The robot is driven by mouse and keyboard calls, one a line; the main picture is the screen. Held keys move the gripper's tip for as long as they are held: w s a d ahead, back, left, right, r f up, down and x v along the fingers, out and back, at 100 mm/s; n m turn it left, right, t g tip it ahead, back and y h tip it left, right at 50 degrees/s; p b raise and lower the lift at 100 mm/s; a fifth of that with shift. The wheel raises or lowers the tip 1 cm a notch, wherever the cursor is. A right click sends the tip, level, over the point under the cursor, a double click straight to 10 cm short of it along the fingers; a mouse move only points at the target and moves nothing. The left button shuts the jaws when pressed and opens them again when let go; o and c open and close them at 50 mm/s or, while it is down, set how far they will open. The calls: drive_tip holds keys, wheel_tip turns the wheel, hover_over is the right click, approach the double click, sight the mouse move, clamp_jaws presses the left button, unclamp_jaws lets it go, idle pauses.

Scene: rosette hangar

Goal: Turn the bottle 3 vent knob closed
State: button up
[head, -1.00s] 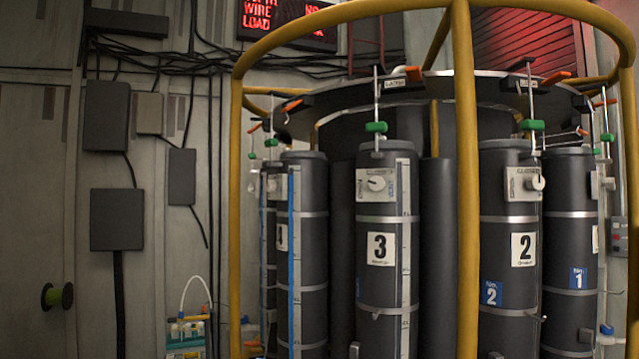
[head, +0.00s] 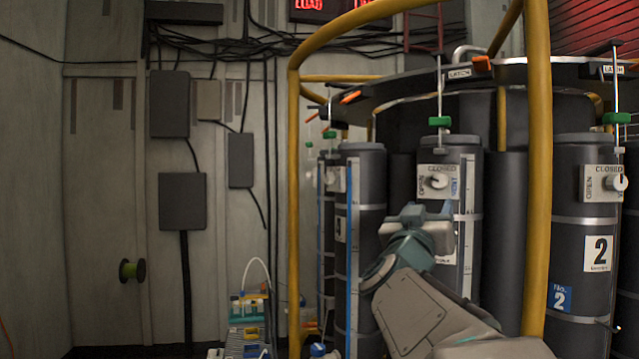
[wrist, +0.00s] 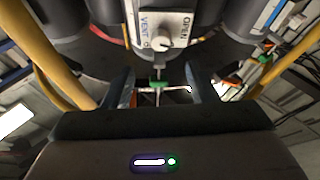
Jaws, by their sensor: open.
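Bottle 3 (head: 465,160) is a dark grey cylinder in the yellow frame. My arm covers most of its number label. Its white vent plate (head: 452,171), marked OPEN at left, CLOSED at top and VENT at right, carries a round white knob (head: 437,181). I cannot tell exactly where the knob points. My gripper (head: 425,212) is just below and in front of the plate in the head view. In the wrist view the plate looks upside down, and the knob (wrist: 160,41) lies beyond the fingertips. My gripper (wrist: 160,74) is open and empty there, apart from the knob.
A yellow frame post (head: 537,180) stands right of bottle 3, and another (head: 294,200) stands left. Bottle 2 (head: 580,240) is at right with its own vent plate. A green-clipped rod (head: 440,121) rises above bottle 3. Free room lies left, before the wall.

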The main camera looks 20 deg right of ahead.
sight(438, 184)
drive_tip(key=p+x, duration=0.3)
drive_tip(key=x, duration=0.7)
drive_tip(key=shift+w+d+r, duration=0.15)
drive_tip(key=shift+w+d, duration=0.05)
drive_tip(key=shift+w, duration=0.1)
drive_tip(key=c, duration=1)
